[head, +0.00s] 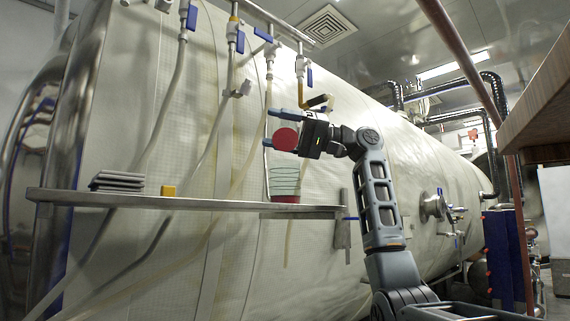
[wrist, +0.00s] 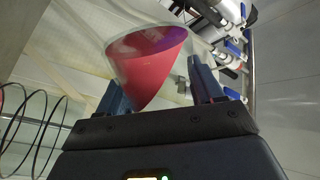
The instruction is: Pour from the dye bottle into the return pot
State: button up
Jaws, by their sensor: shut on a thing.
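My gripper (head: 269,127) is shut on the dye bottle (head: 285,139), which shows in the head view as a red disc between the fingers. In the wrist view the bottle (wrist: 148,65) looks like a clear-walled, tilted vessel with red and purple inside, between the two blue fingers. The return pot (head: 285,180) stands upright on the shelf below my gripper, pale with greenish rings and a red bottom. Thin dark rings (wrist: 30,120) at the left of the wrist view appear to be the pot's. The bottle is above the pot, apart from it. I cannot see a stream between them.
The metal shelf (head: 190,202) runs in front of a large pale tank (head: 230,240). Hoses and blue-handled valves hang above. A wooden edge (head: 545,100) juts in at upper right.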

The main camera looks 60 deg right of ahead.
aim_at(278, 149)
jog(key=shift+w+d+n, duration=0.1)
jog(key=shift+d+n, duration=0.05)
jog(key=shift+n, duration=0.35)
jog(key=shift+f+n+g, duration=0.3)
jog(key=shift+f+n, duration=0.1)
jog(key=shift+n, duration=0.5)
jog(key=shift+r+n, duration=0.3)
jog(key=shift+n, duration=0.3)
jog(key=shift+s+a+n, duration=0.2)
jog(key=shift+a+n, duration=0.1)
jog(key=shift+n, duration=0.2)
jog(key=shift+a+f+n+g, duration=0.1)
jog(key=shift+f+n+g, duration=0.35)
jog(key=shift+f, duration=0.2)
jog(key=shift+s+a+f+n, duration=0.1)
jog(key=shift+f+n, duration=0.1)
jog(key=shift+n, duration=0.35)
jog(key=shift+s+a+f+n+g, duration=0.15)
jog(key=shift+a+n, duration=0.05)
jog(key=shift+n, duration=0.65)
jog(key=shift+s+a+f+n+g, duration=0.1)
jog(key=shift+a+f+n, duration=0.05)
jog(key=shift+n, duration=0.7)
